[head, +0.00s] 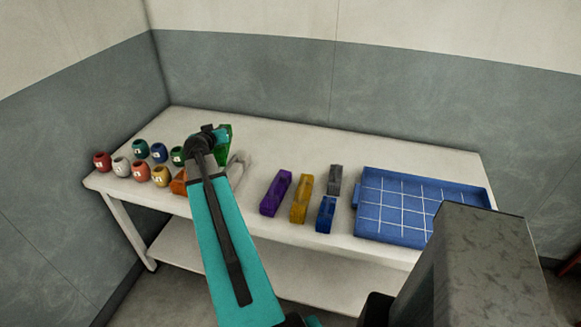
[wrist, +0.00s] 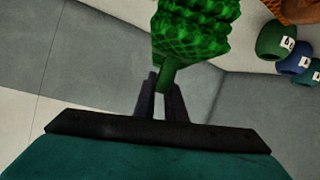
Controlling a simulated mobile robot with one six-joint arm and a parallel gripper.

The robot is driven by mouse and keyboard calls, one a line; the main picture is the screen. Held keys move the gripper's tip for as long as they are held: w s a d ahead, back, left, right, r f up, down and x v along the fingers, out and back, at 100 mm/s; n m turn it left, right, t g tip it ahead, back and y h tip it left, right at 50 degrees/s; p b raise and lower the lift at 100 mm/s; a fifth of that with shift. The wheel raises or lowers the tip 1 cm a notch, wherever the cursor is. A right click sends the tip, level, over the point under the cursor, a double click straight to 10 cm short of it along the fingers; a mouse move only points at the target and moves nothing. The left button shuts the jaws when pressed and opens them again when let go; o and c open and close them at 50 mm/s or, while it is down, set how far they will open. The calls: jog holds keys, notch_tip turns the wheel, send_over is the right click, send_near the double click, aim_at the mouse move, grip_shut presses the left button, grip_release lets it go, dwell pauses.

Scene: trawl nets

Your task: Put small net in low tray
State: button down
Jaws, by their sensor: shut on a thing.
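My gripper (wrist: 160,88) is shut on the narrow end of a green net (wrist: 190,35), which sticks out beyond the fingers in the wrist view. In the head view the green net (head: 225,138) shows beside the dark wrist, over the left half of the table, partly hidden by my arm. The low tray (head: 375,236) is blue with a white grid and lies at the right of the table. It looks empty. My dark column hides its front right corner.
Purple (head: 275,193), yellow (head: 301,199), grey (head: 334,180) and blue (head: 326,214) bundles lie between my arm and the tray. An orange bundle (head: 179,183) and a pale one (head: 238,168) flank my arm. Several small labelled pots (head: 141,172) stand at the left.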

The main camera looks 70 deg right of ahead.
jog(key=s+d+f+m+g, duration=0.1)
jog(key=s+d+g, duration=0.1)
jog(key=s+d, duration=0.3)
jog(key=s+d+f+m+g, duration=0.1)
jog(key=s+d, duration=0.4)
jog(key=s, duration=0.7)
jog(key=shift+s+d+f+m+g+h, duration=0.15)
jog(key=shift+d+f+m+g+h, duration=0.25)
jog(key=shift+m, duration=0.3)
jog(key=shift+a+f+p, duration=0.1)
jog(key=shift+p, duration=0.2)
notch_tip(320, 180, down, 6)
jog(key=p, duration=0.1)
jog(key=shift+f+p, duration=0.1)
jog(key=shift+p, duration=0.2)
jog(key=shift+f+p, duration=0.5)
jog(key=shift+f, duration=1.3)
jog(key=shift+f, duration=0.15)
jog(key=c, duration=1.8)
grip_release()
